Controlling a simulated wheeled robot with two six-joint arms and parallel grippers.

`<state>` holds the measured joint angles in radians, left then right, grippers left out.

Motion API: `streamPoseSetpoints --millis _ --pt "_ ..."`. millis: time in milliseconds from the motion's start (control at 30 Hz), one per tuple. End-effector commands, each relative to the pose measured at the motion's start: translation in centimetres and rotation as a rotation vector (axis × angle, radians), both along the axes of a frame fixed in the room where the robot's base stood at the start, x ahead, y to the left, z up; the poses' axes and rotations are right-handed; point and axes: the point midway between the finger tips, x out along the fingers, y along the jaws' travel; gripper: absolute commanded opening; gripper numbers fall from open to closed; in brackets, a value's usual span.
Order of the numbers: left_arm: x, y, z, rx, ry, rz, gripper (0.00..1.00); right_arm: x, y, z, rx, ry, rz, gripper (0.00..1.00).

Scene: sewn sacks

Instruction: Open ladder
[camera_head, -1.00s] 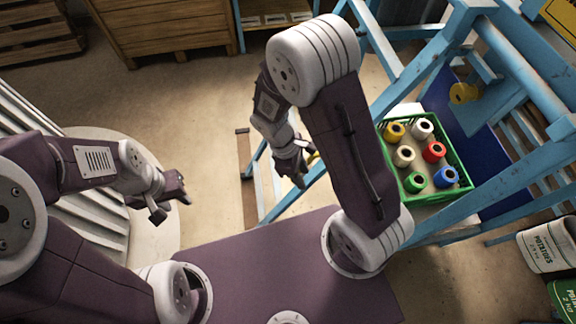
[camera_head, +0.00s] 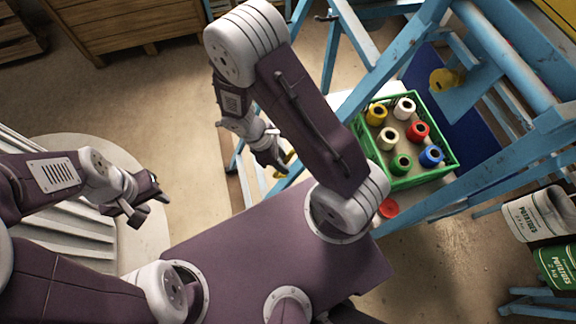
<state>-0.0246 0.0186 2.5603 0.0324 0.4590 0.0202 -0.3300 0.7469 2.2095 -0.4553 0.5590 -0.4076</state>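A blue wooden frame with slanted rails, which looks like the ladder (camera_head: 410,46), stands at the upper right; my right arm hides part of its lower left. My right gripper (camera_head: 280,162) is low by the frame's left foot, close to a small yellow thing (camera_head: 290,156). I cannot tell whether it touches that thing or the frame, or how far its fingers are apart. My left gripper (camera_head: 146,194) is open and empty at the left, well away from the frame, above a round pale surface.
A green crate (camera_head: 449,150) of colored thread spools sits within the blue structure. A red round thing (camera_head: 388,208) lies below it. Potato sacks (camera_head: 530,218) stand at the right. A wooden cabinet (camera_head: 125,25) is at the back. Floor between it and my arms is clear.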

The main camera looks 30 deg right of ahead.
Motion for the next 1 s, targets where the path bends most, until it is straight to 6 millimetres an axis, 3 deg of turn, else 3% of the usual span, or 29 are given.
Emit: streamPoseSetpoints --millis 33,200,567,700,1000 --pt "0.0 0.0 -0.5 0.000 0.000 0.000 0.36 -0.4 -0.4 -1.3 -0.002 0.005 0.000 0.38" --pt "0.0 0.0 -1.2 0.000 0.000 0.000 0.36 -0.9 -1.2 -3.7 0.000 0.002 -0.001 0.38" --pt "0.0 0.0 -1.2 0.000 0.000 0.000 0.36 -1.0 -1.5 -4.3 0.001 -0.001 -0.001 0.38" --pt "0.0 0.0 -1.2 0.000 0.000 0.000 0.36 -1.0 -1.5 -4.3 0.001 -0.001 -0.001 0.00" --pt "0.0 0.0 -1.2 0.000 0.000 0.000 0.36 -1.0 -1.5 -4.3 0.001 -0.001 -0.001 0.00"
